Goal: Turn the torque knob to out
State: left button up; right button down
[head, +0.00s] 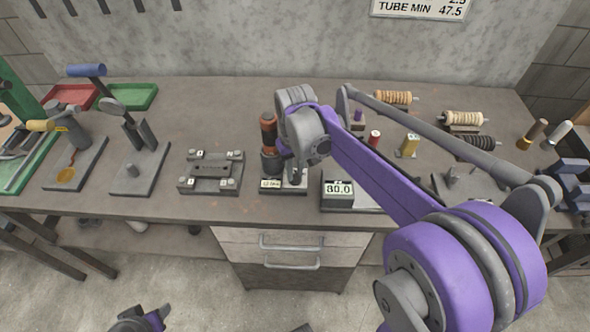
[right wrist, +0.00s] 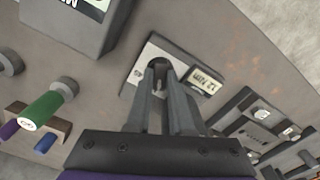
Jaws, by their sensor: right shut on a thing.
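The torque station (head: 297,187) is a small grey base with a white label on its front edge, near the middle of the bench. In the right wrist view its pale plate (right wrist: 138,78) and label, which seems to read 12 Nm (right wrist: 207,82), lie beyond my fingers. My right gripper (head: 302,168) points down onto it. In the right wrist view its two fingers (right wrist: 161,72) are shut on the dark round torque knob (right wrist: 158,60), which they mostly hide. I cannot read the knob's setting. Part of my left gripper (head: 140,319) shows at the bottom edge; its fingers are unclear.
A dark and orange-brown upright tool (head: 268,136) stands close left of my right gripper. A display reading 80.0 (head: 338,191) stands close right. A grey fixture block (head: 211,171) lies further left. Several spools (head: 465,118) stand at the back right.

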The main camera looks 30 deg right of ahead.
aim_at(295, 175)
jog(key=n, duration=0.6)
jog(key=shift+n, duration=0.3)
dwell(0.5)
jog(key=c, duration=0.8)
grip_release()
jog(key=shift+r, duration=0.15)
notch_tip(295, 175, up, 11)
jog(key=shift+f+p, duration=0.2)
jog(key=shift+p, duration=0.15)
